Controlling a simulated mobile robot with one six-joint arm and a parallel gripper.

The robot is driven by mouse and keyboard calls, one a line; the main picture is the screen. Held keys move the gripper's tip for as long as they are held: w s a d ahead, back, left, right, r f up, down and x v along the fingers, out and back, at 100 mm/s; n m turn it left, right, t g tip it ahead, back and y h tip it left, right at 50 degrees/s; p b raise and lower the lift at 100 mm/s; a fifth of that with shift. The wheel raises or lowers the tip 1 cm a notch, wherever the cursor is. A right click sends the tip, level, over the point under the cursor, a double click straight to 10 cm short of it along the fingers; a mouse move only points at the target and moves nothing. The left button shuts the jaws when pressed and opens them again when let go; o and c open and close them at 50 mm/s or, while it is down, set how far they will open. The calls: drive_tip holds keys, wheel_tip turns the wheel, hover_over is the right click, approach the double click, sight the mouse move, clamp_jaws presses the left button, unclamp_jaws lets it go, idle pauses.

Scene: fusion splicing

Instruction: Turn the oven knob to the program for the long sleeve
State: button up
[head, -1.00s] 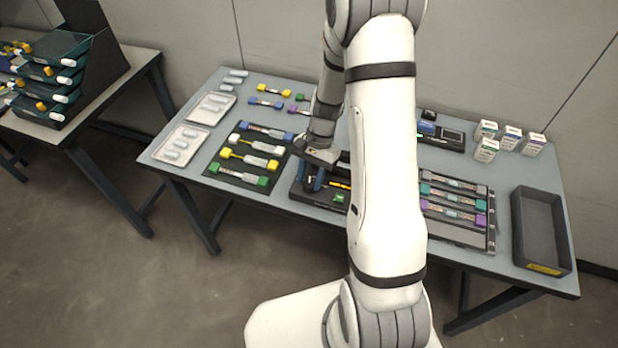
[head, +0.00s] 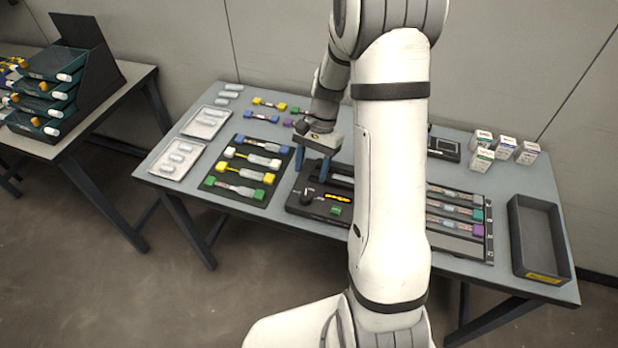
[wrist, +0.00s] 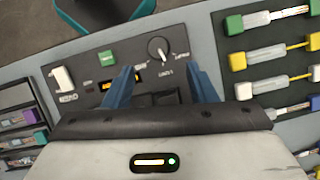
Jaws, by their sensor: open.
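The oven (head: 300,209) is a dark box at the front middle of the table. Its round dark knob (head: 308,194) is at the left of its panel; it also shows in the wrist view (wrist: 158,49) with a pale pointer line. Small white labels surround the knob; I cannot read them surely, nor tell which one the pointer marks. A lit orange display (wrist: 124,79) and a green button (wrist: 106,58) are beside it. My gripper (head: 313,168) is open and empty, blue fingers above the oven behind the knob, apart from it. In the wrist view the fingers (wrist: 162,87) are spread below the knob.
A dark mat (head: 209,190) with several coloured-ended fiber pieces lies left of the oven. A rack (head: 480,246) with similar pieces is at right, partly behind my arm. An empty dark bin (head: 537,240) stands at the right end. Small white boxes (head: 505,147) stand behind.

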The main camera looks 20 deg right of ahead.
drive_tip(key=shift+r, duration=0.2)
drive_tip(key=n+h+b, duration=0.2)
drive_tip(key=n+h, duration=0.5)
drive_tip(key=n, duration=1.4)
approach(305, 196)
drive_tip(key=shift+t, duration=0.3)
drive_tip(key=x, duration=0.8)
drive_tip(key=shift+s+d+f, duration=0.15)
drive_tip(key=shift+s+f, duration=0.05)
drive_tip(key=shift+s, duration=0.1)
